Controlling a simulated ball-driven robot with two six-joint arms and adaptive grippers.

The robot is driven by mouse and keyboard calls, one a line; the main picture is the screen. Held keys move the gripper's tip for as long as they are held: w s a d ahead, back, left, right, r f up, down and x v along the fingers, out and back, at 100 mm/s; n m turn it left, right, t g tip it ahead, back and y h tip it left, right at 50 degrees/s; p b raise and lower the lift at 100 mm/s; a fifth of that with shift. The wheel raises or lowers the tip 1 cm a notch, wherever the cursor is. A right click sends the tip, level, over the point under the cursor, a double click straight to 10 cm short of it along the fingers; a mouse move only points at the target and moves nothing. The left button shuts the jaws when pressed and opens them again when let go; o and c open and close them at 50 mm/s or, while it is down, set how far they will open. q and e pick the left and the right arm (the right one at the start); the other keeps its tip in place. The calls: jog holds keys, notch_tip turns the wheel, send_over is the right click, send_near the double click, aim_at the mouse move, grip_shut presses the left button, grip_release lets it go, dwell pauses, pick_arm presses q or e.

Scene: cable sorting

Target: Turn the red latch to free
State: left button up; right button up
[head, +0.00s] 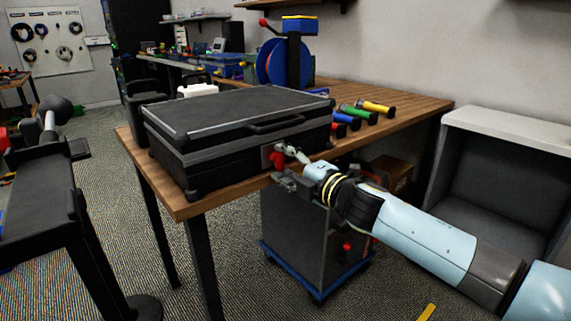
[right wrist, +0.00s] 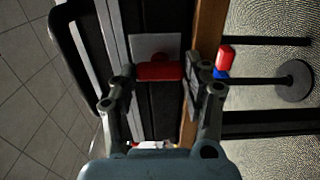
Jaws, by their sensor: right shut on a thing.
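The red latch (head: 278,157) is on the front face of a black case (head: 225,118), which lies closed on the wooden table. In the right wrist view the red latch (right wrist: 158,72) shows as a red bar in front of a light plate (right wrist: 150,44). My right gripper (head: 284,167) is at the case front and shut on the latch. In the right wrist view its two fingers (right wrist: 158,82) stand on either side of the red bar. The fingers partly hide the latch in the head view. My left gripper is not in view.
The wooden table (head: 420,112) carries several coloured cylinders (head: 358,113) right of the case and a blue-and-red reel (head: 272,62) behind it. A dark cabinet on a blue wheeled base (head: 318,278) stands under the table. An open grey bin (head: 500,165) stands at right.

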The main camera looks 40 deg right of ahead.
jog(key=shift+f, duration=0.1)
jog(key=o, duration=1.2)
jog(key=shift+c, duration=0.2)
jog(key=shift+s, duration=0.1)
